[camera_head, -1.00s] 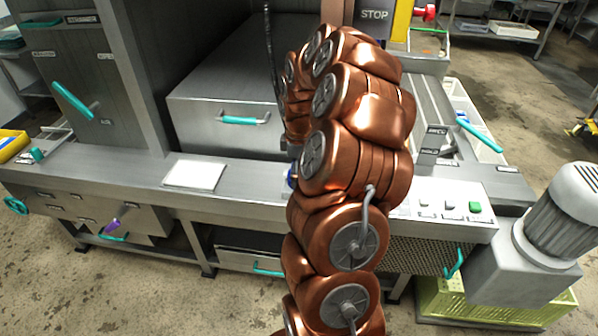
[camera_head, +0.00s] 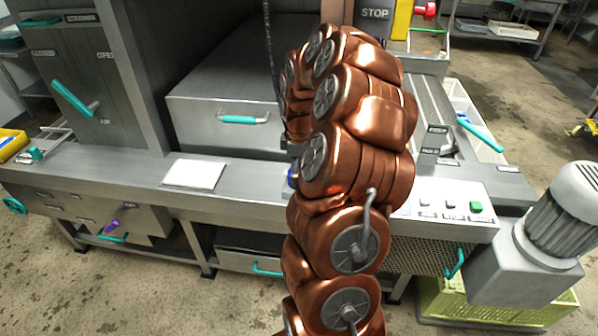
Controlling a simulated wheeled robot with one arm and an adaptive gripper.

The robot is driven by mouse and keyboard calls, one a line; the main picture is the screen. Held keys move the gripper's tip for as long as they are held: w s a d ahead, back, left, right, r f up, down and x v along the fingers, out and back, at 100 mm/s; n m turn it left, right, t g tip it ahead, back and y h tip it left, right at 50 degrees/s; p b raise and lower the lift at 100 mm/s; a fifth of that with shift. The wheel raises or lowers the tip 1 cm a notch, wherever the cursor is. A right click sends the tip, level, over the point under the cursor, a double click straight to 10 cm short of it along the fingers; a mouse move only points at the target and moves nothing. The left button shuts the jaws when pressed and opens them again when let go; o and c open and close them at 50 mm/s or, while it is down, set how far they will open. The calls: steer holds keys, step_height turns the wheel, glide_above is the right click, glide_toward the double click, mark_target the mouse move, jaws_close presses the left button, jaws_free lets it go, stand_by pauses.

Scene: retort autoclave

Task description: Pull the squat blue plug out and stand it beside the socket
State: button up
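A small patch of blue (camera_head: 291,178) shows at the left edge of my copper arm, on the steel ledge. It may be the squat blue plug, but most of it is hidden behind the arm. The socket cannot be made out. My gripper (camera_head: 294,152) is almost wholly hidden behind the arm. Only a dark grey part of it shows, just above the blue patch. Its fingers are out of sight, so I cannot tell whether it is open, shut or touching the plug.
A white plate (camera_head: 194,174) lies on the ledge to the left. Behind stands a steel box with a teal handle (camera_head: 243,119). To the right are a button panel (camera_head: 450,208) and a small labelled block (camera_head: 433,141). A motor (camera_head: 566,210) stands at the far right.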

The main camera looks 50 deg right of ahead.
steer(key=shift+c, duration=0.4)
steer(key=c, duration=1.5)
steer(key=shift+r, duration=0.15)
steer(key=shift+r+p, duration=0.65)
steer(key=shift+r, duration=2.2)
